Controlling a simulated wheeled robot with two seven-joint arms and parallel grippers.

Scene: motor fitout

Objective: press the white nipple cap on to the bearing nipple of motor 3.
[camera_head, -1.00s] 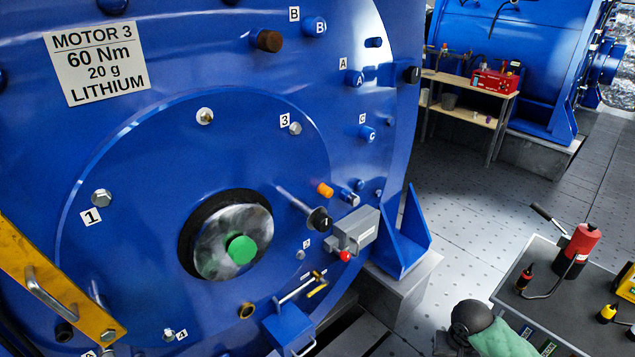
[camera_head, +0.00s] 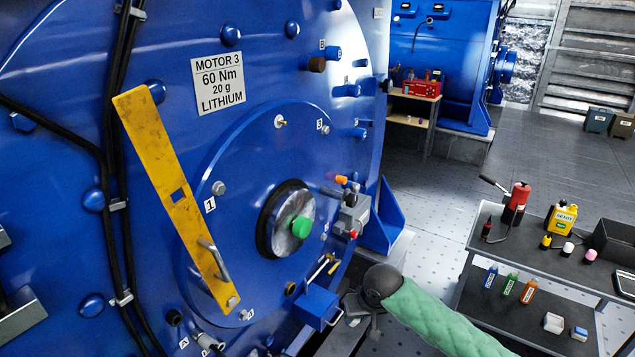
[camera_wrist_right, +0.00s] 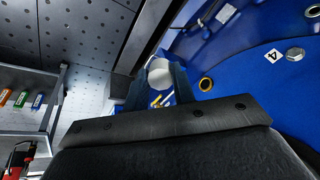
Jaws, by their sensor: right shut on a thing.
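Motor 3 (camera_head: 165,50) is the large blue machine filling the left of the head view, with its name plate (camera_head: 218,82). A small fitting with a brass tip (camera_head: 281,122) stands on its round cover, above the green-centred hub; it may be the bearing nipple. My right gripper (camera_head: 361,312) is low in front of the motor's lower right side, mostly hidden by its dark wrist. In the right wrist view, its dark fingers (camera_wrist_right: 157,85) are closed around a white rounded piece (camera_wrist_right: 158,70), likely the nipple cap. My left gripper is not in view.
A yellow bar (camera_head: 170,185) with a handle crosses the motor's face. A blue box (camera_head: 312,306) and a grey valve block (camera_head: 355,212) project at the lower right. A dark cart (camera_head: 535,238) holding bottles and a red extinguisher stands at right.

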